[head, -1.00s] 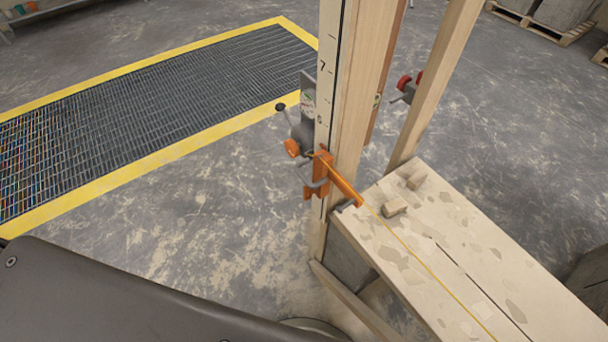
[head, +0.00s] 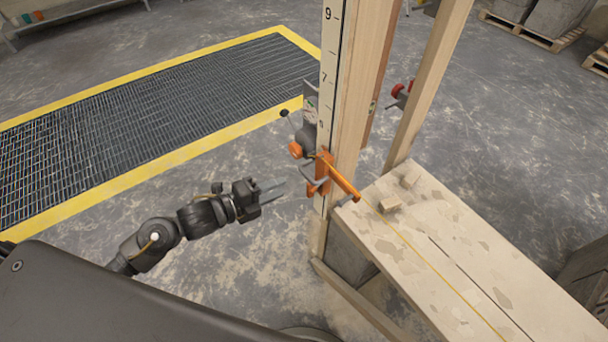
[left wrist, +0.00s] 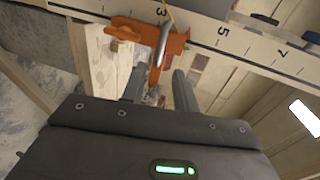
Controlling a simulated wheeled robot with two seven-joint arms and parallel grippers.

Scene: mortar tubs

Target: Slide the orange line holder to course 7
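The orange line holder (head: 322,175) sits on the numbered face of the upright wooden profile (head: 328,100), well below the 7 mark. A grey bent handle sticks out from it. In the left wrist view the holder (left wrist: 150,38) is near the 3, with 5 and 7 farther right. A yellow line (head: 420,250) runs from its orange arm over the wall. My left gripper (head: 282,188) is open and empty, just left of the holder, fingers pointing at it. In the left wrist view its fingers (left wrist: 158,80) are apart, just short of the handle. My right gripper is not in view.
A pale block wall (head: 470,240) with small loose pieces extends right. A yellow-edged floor grate (head: 170,110) lies behind. Floor left of the profile is clear.

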